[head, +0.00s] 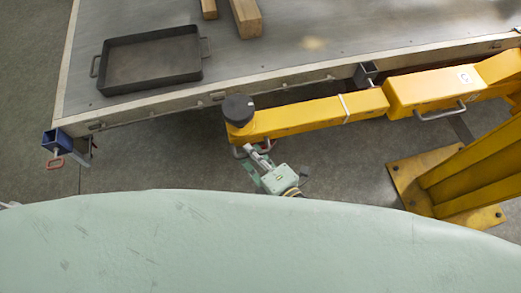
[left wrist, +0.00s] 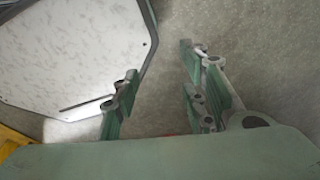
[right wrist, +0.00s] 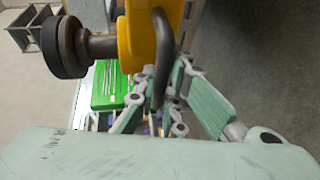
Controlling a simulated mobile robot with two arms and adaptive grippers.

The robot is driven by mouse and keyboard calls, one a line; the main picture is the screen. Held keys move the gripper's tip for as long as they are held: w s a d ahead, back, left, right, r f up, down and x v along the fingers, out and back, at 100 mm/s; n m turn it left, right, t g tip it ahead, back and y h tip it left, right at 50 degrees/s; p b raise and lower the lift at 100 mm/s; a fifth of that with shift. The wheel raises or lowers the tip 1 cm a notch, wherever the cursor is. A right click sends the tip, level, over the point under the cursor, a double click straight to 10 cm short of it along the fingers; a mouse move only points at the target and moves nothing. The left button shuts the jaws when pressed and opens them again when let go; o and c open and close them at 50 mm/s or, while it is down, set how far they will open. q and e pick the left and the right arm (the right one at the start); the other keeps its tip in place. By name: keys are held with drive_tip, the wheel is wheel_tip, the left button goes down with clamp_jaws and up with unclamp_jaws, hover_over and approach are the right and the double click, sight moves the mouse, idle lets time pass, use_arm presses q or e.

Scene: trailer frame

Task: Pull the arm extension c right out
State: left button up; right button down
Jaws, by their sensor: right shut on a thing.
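The yellow arm extension c (head: 310,115) reaches left out of a thicker yellow sleeve (head: 430,90), along the front edge of the trailer bed. A black round pad (head: 238,109) tops its free end. A dark bar handle (right wrist: 160,60) is fixed at that end. My right gripper (head: 256,160) is shut on this handle; its fingers (right wrist: 165,85) meet around the bar in the right wrist view. The pad (right wrist: 63,47) shows at the left there. My left gripper (left wrist: 160,65) is open and empty over grey floor, and is not in the head view.
The trailer bed (head: 330,35) carries a black tray (head: 150,60) and wooden blocks (head: 246,18). A blue bracket with a red handle (head: 56,145) is at its left corner. A yellow post with a floor plate (head: 410,185) stands at the right.

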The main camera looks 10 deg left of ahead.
drive_tip(key=shift+s+a+r, duration=0.1)
drive_tip(key=shift+s+a, duration=0.1)
drive_tip(key=shift+a, duration=0.1)
drive_tip(key=c, duration=1.8)
unclamp_jaws()
drive_tip(key=shift+w, duration=0.1)
drive_tip(key=shift+d, duration=0.15)
drive_tip(key=v, duration=1.2)
